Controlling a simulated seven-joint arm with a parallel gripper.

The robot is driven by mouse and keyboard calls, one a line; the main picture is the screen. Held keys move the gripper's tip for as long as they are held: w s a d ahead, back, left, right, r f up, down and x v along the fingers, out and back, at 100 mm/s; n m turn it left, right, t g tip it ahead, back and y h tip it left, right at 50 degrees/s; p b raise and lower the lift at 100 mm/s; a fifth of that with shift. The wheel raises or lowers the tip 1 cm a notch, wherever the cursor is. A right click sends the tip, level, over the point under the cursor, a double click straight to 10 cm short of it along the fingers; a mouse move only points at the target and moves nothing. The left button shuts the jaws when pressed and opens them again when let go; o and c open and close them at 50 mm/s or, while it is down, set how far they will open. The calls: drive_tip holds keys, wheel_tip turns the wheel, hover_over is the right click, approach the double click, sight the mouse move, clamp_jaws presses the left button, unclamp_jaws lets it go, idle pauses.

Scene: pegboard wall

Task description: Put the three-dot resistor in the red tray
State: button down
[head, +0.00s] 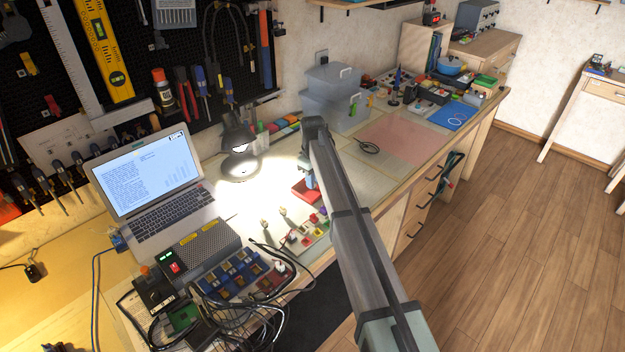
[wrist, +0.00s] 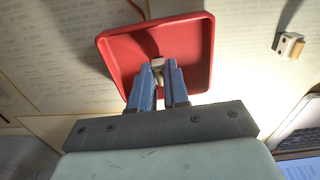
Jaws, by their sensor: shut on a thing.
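The red tray (wrist: 196,30) lies flat under my gripper in the wrist view. In the head view the red tray (head: 303,193) shows left of my arm, partly covered by it. My gripper (wrist: 160,68) has blue fingers and is shut on a small beige part (wrist: 157,65), seen end-on between the fingertips. The part is over the inside of the tray; I cannot tell whether it touches the floor. Its dots do not show, so I cannot confirm that it is the three-dot resistor. In the head view the gripper (head: 308,175) is small and partly hidden by my arm.
A small white and tan part (wrist: 290,46) lies right of the tray in the wrist view. A laptop (head: 153,185), a lamp (head: 238,150) and a cabled box (head: 207,250) stand left of my arm. A pink mat (head: 400,138) at the right is mostly clear.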

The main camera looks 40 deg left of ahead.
drive_tip(key=shift+f, duration=0.1)
drive_tip(key=c, duration=1.1)
unclamp_jaws()
wheel_tip(320, 180, up, 12)
